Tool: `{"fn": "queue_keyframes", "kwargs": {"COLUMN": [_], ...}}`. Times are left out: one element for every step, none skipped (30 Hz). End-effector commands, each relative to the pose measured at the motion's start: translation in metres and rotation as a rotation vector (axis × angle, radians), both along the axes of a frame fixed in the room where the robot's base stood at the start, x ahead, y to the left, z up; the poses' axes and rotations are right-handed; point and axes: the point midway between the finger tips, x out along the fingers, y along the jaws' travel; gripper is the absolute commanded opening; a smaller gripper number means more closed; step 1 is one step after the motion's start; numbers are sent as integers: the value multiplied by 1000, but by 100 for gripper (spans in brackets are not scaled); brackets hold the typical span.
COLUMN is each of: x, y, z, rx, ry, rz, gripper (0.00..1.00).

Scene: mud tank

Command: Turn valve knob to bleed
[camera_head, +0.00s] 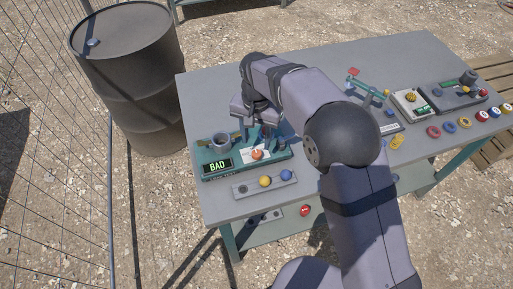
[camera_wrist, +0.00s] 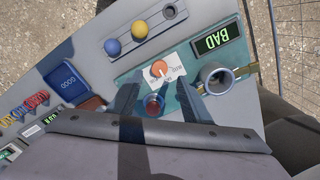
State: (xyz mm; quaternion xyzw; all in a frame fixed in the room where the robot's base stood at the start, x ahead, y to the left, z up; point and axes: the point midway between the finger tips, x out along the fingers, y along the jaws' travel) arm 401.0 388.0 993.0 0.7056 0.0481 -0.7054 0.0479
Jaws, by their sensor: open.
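The orange valve knob (camera_wrist: 159,69) sits on a white label plate (camera_wrist: 178,57) on a teal panel (camera_wrist: 127,80). The plate's small words are too small to read surely, so I cannot tell the knob's setting. In the head view the knob (camera_head: 257,154) is near the panel's middle, beside a lit "BAD" display (camera_head: 217,165). My gripper (camera_wrist: 157,90) is open, its two dark fingers apart over the panel, pointing toward the knob, with nothing seen between them in its grip. Whether the fingers touch the panel is hard to tell.
A grey round cup (camera_wrist: 215,78) stands on the panel close to one finger. A red-topped round part (camera_wrist: 154,104) lies between the fingers' bases. A grey strip (camera_head: 245,185) with yellow and blue balls lies in front of the panel. A drum (camera_head: 130,60) stands beside the table.

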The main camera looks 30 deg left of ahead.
Motion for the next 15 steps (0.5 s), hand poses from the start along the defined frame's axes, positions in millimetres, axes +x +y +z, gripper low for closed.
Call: {"fn": "queue_keyframes", "kwargs": {"x": [-1,-1,-1,-1,-1,-1,-1,-1,-1,0,0,0,0,0,0], "y": [-1,-1,-1,-1,-1,-2,-1,-2,-1,-1,-1,-1,-1,-1,-1], "z": [-5,-9,-14,-17,-22,-27,-31,-35,-39,-42,-45,-49,-51,-53,-56], "rx": [-4,-4,-4,-4,-4,-5,-3,-4,-2,-2,-2,-2,-1,-1,-1], "ry": [4,4,4,4,4,3,3,4,3,3,3,2,2,2,1], "rz": [0,0,0,0,0,0,0,0,0,0,0,0,0,0,0], "gripper": [44,44,44,44,44,44,44,44,44,44,44,44,44,44,44]}}
